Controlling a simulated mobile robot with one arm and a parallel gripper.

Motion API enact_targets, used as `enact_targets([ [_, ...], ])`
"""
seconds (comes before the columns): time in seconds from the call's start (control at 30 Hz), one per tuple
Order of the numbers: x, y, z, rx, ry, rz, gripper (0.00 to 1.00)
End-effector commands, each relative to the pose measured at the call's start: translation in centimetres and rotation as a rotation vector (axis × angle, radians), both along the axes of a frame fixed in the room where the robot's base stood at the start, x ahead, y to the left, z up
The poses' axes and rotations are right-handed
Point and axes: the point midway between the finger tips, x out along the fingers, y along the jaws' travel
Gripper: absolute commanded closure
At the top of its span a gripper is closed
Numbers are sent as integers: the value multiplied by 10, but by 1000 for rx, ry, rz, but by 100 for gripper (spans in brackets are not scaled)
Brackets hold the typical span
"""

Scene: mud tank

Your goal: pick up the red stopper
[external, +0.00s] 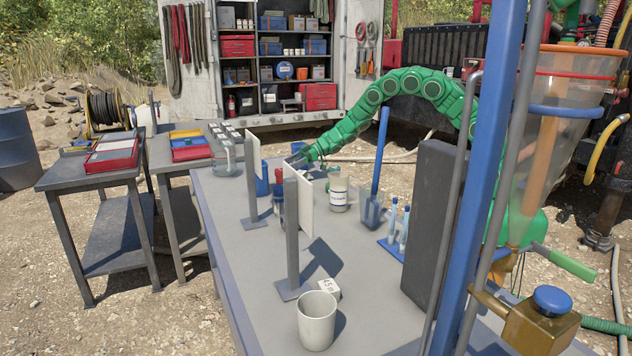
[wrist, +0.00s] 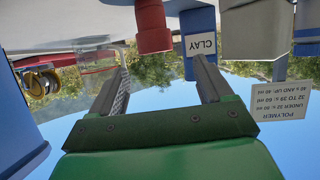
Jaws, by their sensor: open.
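In the wrist view, which is upside down, the stopper (wrist: 152,27) hangs from the top edge as a dark red cylinder with a wider rim. My gripper (external: 294,160) reaches down from the green arm close to the stopper. In the wrist view my gripper (wrist: 160,66) is open and empty. The stopper appears between and just beyond the fingertips; I cannot tell the exact gap.
A blue container labelled CLAY (wrist: 200,43), a polymer card (wrist: 282,98) and a clear jar (external: 226,158) are near. Card stands (external: 292,235), a white labelled jar (external: 339,190), a blue-handled scoop (external: 379,150) and a mug (external: 317,321) stand on the table. Its front left is clear.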

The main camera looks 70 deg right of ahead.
Motion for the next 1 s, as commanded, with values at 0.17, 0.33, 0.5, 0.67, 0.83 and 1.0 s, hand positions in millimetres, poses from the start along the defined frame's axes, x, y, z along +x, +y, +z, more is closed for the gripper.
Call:
enact_targets([
  [0.17, -7, -8, -10, 12, 20, -7, 20],
  [0.33, -3, -5, -11, 12, 19, -4, 20],
  [0.5, 8, 4, -15, 13, 15, -3, 20],
  [0.67, 14, 8, -18, 12, 15, -4, 20],
  [0.83, 20, 12, -23, 12, 18, -5, 20],
  [1.0, 33, 22, -30, 10, 19, -4, 20],
])
